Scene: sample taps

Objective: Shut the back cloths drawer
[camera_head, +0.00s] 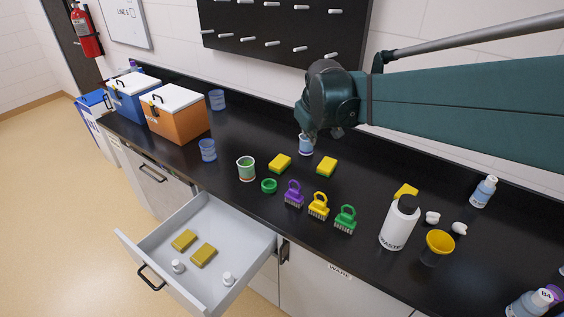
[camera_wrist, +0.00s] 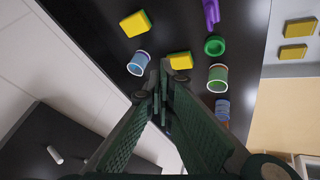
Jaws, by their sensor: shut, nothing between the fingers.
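An open grey drawer (camera_head: 213,226) sticks out from the front of the bench in the head view. It holds two yellowish sponges and two small white bottles, and its black handle (camera_head: 151,276) is on its front panel. No label naming it as the cloths drawer is readable. Part of this drawer also shows at the right of the wrist view (camera_wrist: 287,70). Another drawer (camera_head: 150,172), farther along the bench, looks shut. My gripper (camera_head: 322,136) is above the back of the worktop, away from the open drawer. Its fingers (camera_wrist: 163,80) are together and empty.
Blue and orange boxes (camera_head: 176,115) are at the far left. A dark pegboard (camera_head: 285,25) is on the wall. Floor left of the drawer is clear.

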